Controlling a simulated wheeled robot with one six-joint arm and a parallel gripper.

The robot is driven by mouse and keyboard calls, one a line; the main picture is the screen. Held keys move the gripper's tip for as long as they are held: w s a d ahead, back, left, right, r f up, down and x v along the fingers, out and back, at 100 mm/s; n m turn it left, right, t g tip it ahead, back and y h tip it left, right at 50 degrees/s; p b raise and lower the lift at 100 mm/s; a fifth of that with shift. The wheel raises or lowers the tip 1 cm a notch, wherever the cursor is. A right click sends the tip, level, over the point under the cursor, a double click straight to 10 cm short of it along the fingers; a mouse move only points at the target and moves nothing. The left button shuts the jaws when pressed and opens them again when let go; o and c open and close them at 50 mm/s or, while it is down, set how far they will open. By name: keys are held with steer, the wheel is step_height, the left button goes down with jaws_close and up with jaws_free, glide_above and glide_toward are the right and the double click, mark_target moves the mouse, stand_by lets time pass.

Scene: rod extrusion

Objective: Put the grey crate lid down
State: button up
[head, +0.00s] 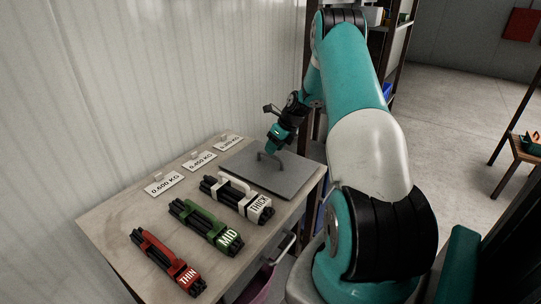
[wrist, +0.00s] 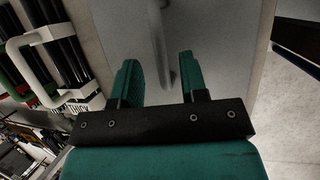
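The grey crate lid (head: 290,181) lies flat at the right end of the table, with an arched handle (head: 272,158) on top. In the wrist view the lid (wrist: 225,50) fills the middle, and its handle (wrist: 158,35) runs between my fingers. My gripper (head: 271,147) is at the handle from above. In the wrist view the two green fingers of my gripper (wrist: 158,66) stand apart, one on each side of the handle, with a gap at least on the left.
Weight cards, including 0.600 KG (head: 164,184), stand along the wall. The table (head: 122,220) is bare at its left front.

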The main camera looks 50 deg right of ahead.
steer(key=v, duration=0.8)
steer(key=w+a+r+n, duration=0.1)
steer(key=a+r+n, duration=0.25)
steer(key=a, duration=0.25)
steer(key=w+a+r+n+g+y, duration=0.1)
steer(key=w+a+r+n, duration=0.1)
steer(key=a+n, duration=0.3)
steer(key=w+a+r+n, duration=0.1)
steer(key=a+r+n, duration=0.2)
steer(key=a, duration=0.4)
steer(key=s+a+r+n+g, duration=0.1)
steer(key=s+a+r+n, duration=0.1)
steer(key=a+n, duration=0.45)
steer(key=s+a+r+n, duration=0.2)
steer(key=a+r+n, duration=0.15)
steer(key=a, duration=0.55)
steer(key=s+a+r+n+g, duration=0.1)
steer(key=s+a+n, duration=0.7)
steer(key=s+n, duration=0.2)
steer(key=s+a+n+g, duration=0.1)
steer(key=s+a+n, duration=0.7)
steer(key=s+n, duration=0.3)
steer(key=shift+s+r+y, duration=0.4)
steer(key=shift+s, duration=0.15)
steer(key=shift+r, duration=0.1)
